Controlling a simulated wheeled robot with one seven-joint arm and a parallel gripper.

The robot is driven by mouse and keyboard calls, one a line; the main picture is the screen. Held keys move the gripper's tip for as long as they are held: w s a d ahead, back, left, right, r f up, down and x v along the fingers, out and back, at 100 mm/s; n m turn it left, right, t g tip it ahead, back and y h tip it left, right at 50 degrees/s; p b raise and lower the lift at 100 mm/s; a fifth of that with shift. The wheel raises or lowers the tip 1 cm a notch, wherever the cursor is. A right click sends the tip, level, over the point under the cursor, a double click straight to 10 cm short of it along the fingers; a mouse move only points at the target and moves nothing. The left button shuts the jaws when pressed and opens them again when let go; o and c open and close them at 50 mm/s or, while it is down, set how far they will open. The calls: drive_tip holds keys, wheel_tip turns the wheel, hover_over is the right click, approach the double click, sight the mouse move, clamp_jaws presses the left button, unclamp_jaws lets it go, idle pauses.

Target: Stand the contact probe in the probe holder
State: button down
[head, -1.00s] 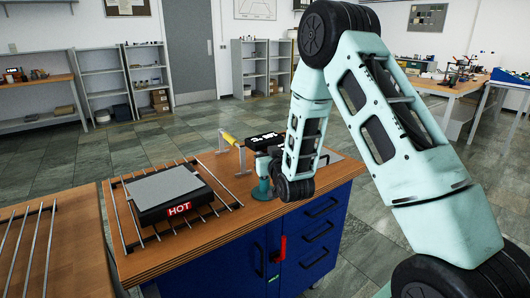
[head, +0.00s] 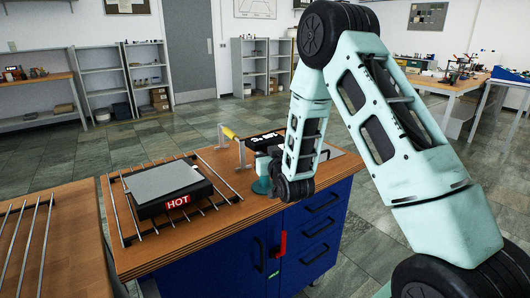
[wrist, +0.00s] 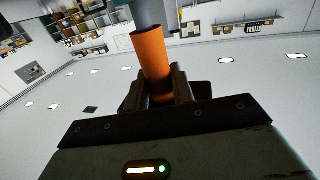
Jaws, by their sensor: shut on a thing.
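In the wrist view my gripper (wrist: 158,88) is shut on the orange handle of the contact probe (wrist: 151,52). A grey shaft runs on from the handle to the top edge, where a bit of teal shows beside it. In the head view the fingers and the probe cannot be made out behind my dark wrist.
A hot plate marked HOT (head: 178,202) sits on a rod rack at the bench's left. A yellow bar (head: 231,133) on grey posts and a black device (head: 265,140) stand behind my wrist. The bench top (head: 220,222) is bare along its front.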

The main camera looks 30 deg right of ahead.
drive_tip(key=shift+f+b, duration=0.65)
drive_tip(key=shift+f, duration=0.1)
drive_tip(key=c, duration=1.1)
unclamp_jaws()
drive_tip(key=shift+s, duration=0.1)
